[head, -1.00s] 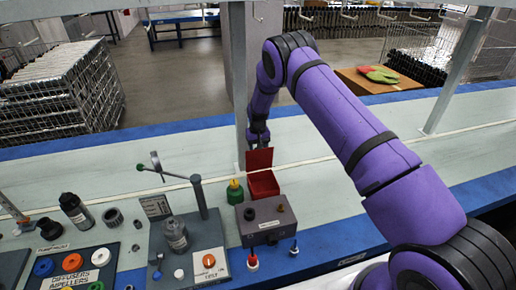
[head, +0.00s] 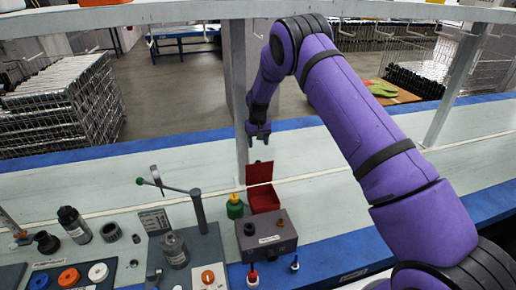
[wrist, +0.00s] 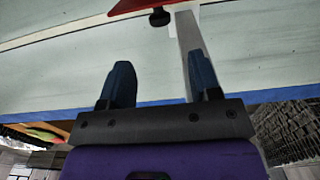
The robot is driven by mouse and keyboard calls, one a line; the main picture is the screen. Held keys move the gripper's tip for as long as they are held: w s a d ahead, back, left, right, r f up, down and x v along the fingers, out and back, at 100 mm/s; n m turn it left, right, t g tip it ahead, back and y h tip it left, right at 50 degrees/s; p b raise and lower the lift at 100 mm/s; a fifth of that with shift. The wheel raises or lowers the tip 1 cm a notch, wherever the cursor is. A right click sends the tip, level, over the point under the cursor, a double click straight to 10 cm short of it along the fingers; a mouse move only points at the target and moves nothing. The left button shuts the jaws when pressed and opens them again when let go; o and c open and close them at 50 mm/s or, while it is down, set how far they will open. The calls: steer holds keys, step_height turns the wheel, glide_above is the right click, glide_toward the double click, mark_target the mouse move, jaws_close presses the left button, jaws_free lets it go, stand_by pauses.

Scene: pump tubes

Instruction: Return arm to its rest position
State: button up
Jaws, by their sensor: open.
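My gripper (head: 260,140) is at the end of my purple arm, above the back of the workbench (head: 340,145), close beside a grey upright post. In the wrist view my gripper (wrist: 158,85) shows two dark blue fingers spread wide apart with nothing between them. A red open-lidded box (head: 263,198) stands on the bench below and in front of my gripper, apart from it. Part of a red thing also shows at the top of the wrist view.
The grey post (head: 238,90) rises right beside my gripper. A grey box (head: 268,237), a yellow-capped green bottle (head: 235,206) and a lever press (head: 200,212) stand in front. A shelf (head: 180,14) crosses the top. The bench's right side is largely clear.

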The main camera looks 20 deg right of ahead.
steer(key=shift+r, duration=0.15)
steer(key=s+d+r+t, duration=0.1)
steer(key=s+d+r, duration=0.1)
steer(key=s+r, duration=0.65)
steer(key=s+d+r+t, duration=0.1)
steer(key=s+r, duration=0.3)
steer(key=r, duration=1)
steer(key=s+d+r, duration=0.2)
steer(key=s+r, duration=0.4)
steer(key=r, duration=0.5)
steer(key=s+d+r+t, duration=0.1)
steer(key=s+r, duration=0.3)
steer(key=s, duration=0.4)
steer(key=s+r+t, duration=0.1)
steer(key=s+r, duration=0.2)
steer(key=s, duration=0.5)
steer(key=s+d+f+t, duration=0.1)
steer(key=s, duration=1.7)
steer(key=shift+s+f, duration=0.2)
steer(key=shift+f, duration=0.05)
